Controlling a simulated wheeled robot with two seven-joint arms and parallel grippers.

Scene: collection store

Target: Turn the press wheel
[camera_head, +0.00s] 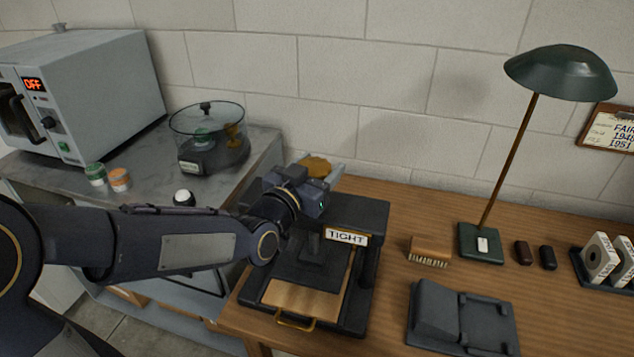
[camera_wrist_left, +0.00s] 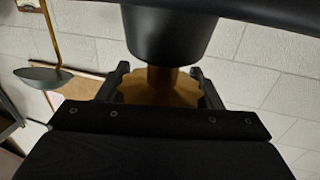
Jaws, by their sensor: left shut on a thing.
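The press (camera_head: 372,222) is a dark frame on the wooden table, with a sign reading TIGHT (camera_head: 346,237) on its front. The brass-coloured press wheel (camera_head: 317,166) is at its top, partly hidden by my left gripper (camera_head: 318,183). My left arm reaches in from the left, and the gripper is shut on the wheel. In the left wrist view the scalloped wheel (camera_wrist_left: 158,92) sits between the two dark fingers. A wooden board (camera_head: 300,297) with a brass handle (camera_head: 295,322) lies at the press's base. My right gripper is not in view.
A green lamp (camera_head: 480,243), a brush (camera_head: 430,250) and a dark cradle (camera_head: 460,318) stand right of the press. On the grey counter at left are a clear-lidded round container (camera_head: 208,140), small jars (camera_head: 107,177) and an oven (camera_head: 95,95) showing OFF.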

